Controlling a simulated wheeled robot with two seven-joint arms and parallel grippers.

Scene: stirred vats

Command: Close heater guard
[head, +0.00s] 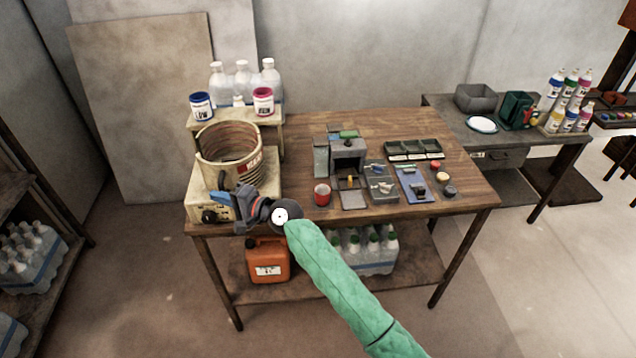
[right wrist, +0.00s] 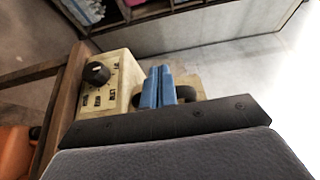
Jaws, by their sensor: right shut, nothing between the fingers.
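A round, ribbed, brownish guard-like ring (head: 229,152) stands on a cream heater base (head: 208,214) at the table's left end. The base has a black knob on its front, also in the right wrist view (right wrist: 97,73). A dark curved piece, perhaps a handle, shows beside the ring's front. My right gripper (head: 218,198) is at the front of the base, just below the ring. Its blue fingers are shut and empty, also in the right wrist view (right wrist: 159,86). A dark bar (right wrist: 188,92) shows behind them; I cannot tell whether they touch it. My left gripper is not in view.
Paint cans (head: 263,101) and clear bottles (head: 242,82) stand on a raised shelf behind the ring. A red cup (head: 322,194), a small grey furnace-like box (head: 347,158) and trays lie to the right. An orange canister (head: 268,259) stands below.

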